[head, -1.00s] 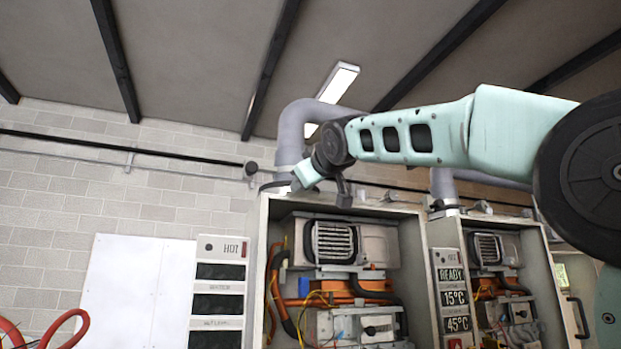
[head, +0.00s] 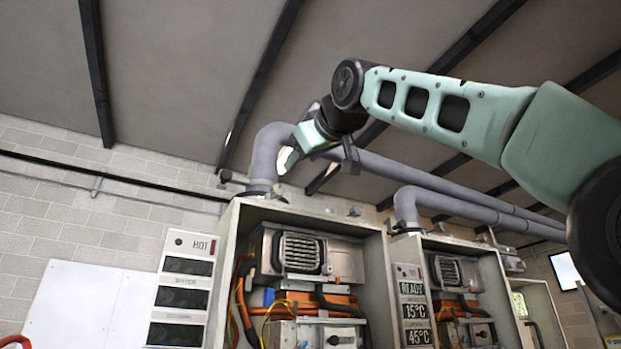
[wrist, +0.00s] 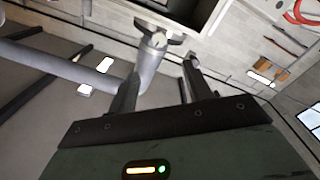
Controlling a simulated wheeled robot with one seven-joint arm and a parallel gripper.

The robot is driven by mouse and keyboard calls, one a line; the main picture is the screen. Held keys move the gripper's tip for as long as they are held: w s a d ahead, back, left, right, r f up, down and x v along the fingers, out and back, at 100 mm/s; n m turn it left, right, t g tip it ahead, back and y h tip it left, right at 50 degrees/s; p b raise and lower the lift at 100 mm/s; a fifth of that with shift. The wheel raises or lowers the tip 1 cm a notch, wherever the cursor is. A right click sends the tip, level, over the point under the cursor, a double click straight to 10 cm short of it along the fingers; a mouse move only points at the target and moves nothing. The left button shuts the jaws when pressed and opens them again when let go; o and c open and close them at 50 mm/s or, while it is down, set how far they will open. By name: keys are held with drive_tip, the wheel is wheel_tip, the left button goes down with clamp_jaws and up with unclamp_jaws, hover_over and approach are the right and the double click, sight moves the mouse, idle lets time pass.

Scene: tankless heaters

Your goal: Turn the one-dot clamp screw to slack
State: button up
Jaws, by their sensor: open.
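In the wrist view, a grey pipe (wrist: 150,62) ends at a dark fitting with wing-like arms (wrist: 158,32) beside a heater cabinet. I cannot make out dots on it or tell whether it is the one-dot clamp screw. My gripper (wrist: 161,70) is open and empty, its two fingers either side of the pipe in the picture, apart from the fitting. In the head view, my gripper (head: 290,161) is in front of the pipe elbow (head: 268,148), above the left heater cabinet (head: 310,213). A collar (head: 258,190) sits at that pipe's foot.
A second heater cabinet (head: 450,247) with its own grey pipe (head: 405,208) stands to the right. Its display panel (head: 412,305) reads READY, 15°C and 45°C. A panel marked HOT (head: 182,290) is left of the first cabinet.

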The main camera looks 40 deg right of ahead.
drive_tip(key=shift+b+v, duration=0.4)
drive_tip(key=shift+v, duration=0.85)
